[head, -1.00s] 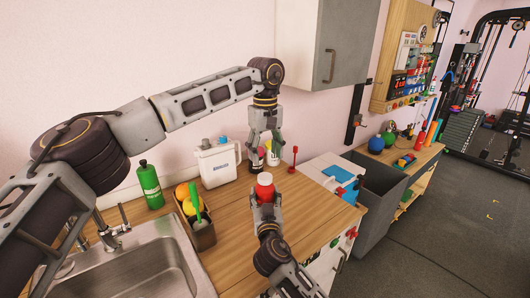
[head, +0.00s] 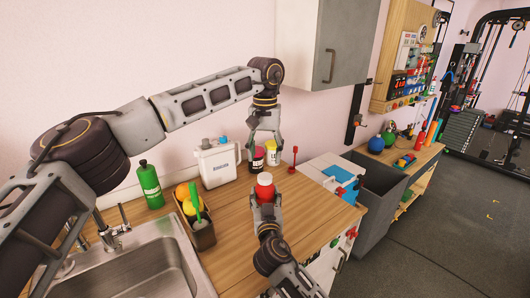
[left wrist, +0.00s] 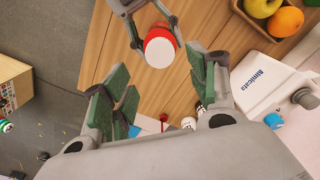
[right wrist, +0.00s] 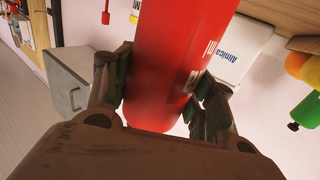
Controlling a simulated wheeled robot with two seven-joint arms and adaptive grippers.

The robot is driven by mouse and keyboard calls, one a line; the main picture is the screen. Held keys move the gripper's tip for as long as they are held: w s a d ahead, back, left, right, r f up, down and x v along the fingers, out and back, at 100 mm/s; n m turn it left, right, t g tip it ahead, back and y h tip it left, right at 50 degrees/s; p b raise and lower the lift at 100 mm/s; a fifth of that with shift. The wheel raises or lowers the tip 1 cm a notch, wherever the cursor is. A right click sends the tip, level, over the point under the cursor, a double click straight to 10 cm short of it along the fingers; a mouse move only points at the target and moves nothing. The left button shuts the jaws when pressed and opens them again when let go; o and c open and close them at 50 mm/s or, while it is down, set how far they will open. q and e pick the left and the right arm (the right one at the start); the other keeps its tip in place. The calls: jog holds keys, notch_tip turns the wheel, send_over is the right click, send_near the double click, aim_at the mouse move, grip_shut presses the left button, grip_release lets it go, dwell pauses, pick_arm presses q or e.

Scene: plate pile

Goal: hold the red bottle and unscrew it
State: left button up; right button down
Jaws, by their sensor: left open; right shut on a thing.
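The red bottle (head: 265,192) stands upright above the front of the wooden counter, its white cap (head: 264,178) on top. My right gripper (right wrist: 165,72) is shut around the bottle's red body, one finger on each side. My left gripper (head: 265,152) is above the bottle, pointing down, with its fingers spread and empty. In the left wrist view the left gripper's open fingers (left wrist: 170,90) frame the counter, and the white cap (left wrist: 160,52) lies toward the top, between and beyond the fingertips. The cap's top is clear of the left fingers.
A white jug (head: 218,163), a dark bottle (head: 257,162) and a yellow-labelled bottle (head: 272,156) stand behind. A green bottle (head: 150,186) and a fruit box (head: 203,238) are at left, near the sink (head: 130,275). Counter right of the bottle is clear.

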aim_at(265, 176)
dwell(0.4)
pick_arm(q)
jog(key=shift+f, duration=4)
jog(key=shift+c, duration=0.4)
jog(key=c, duration=1)
jog(key=shift+c, duration=0.2)
